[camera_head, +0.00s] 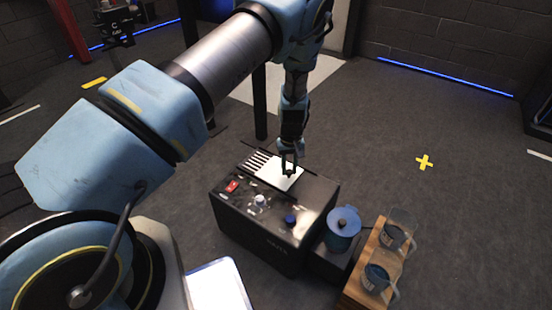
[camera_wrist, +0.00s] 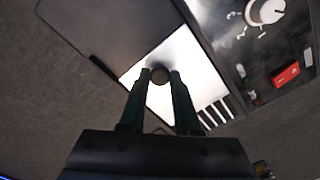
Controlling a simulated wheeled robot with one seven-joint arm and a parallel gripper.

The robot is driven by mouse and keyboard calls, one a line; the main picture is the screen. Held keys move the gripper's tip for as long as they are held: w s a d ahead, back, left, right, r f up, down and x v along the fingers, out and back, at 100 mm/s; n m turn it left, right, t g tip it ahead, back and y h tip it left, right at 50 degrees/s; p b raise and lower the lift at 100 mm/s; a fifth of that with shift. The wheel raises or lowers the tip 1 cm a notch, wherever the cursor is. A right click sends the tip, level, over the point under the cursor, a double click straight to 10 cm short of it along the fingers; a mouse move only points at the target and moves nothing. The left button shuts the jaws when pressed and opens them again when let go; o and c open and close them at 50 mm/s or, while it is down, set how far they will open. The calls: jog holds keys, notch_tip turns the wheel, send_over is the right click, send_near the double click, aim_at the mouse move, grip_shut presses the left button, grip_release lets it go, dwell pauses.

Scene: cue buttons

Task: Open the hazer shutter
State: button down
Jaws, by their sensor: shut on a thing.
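The hazer is a dark box (camera_head: 262,238) with a pale sliding shutter plate (camera_head: 271,180) on top. The plate also shows in the wrist view (camera_wrist: 183,50), with a dark round knob (camera_wrist: 160,76) on it. Several vent slots (camera_head: 260,160) are uncovered at the plate's left end; they also show in the wrist view (camera_wrist: 215,114). My gripper (camera_head: 288,168) is over the plate, pointing down. In the wrist view its fingertips (camera_wrist: 160,74) are on both sides of the knob, shut on it.
The hazer's top also has a red switch (camera_head: 231,186), a white dial (camera_head: 259,201) and a blue knob (camera_head: 291,220). To the right stand a blue lidded pot (camera_head: 342,228) and a wooden tray (camera_head: 357,294) with two glass mugs (camera_head: 378,277). The floor beyond is clear.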

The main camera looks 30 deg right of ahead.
jog(key=shift+s+d, duration=0.3)
jog(key=shift+s, duration=0.2)
jog(key=shift+s+d, duration=0.25)
jog(key=shift+s, duration=0.2)
jog(key=c, duration=0.6)
grip_release()
notch_tip(320, 180, up, 11)
jog(key=p, duration=0.2)
jog(key=shift+f, duration=0.1)
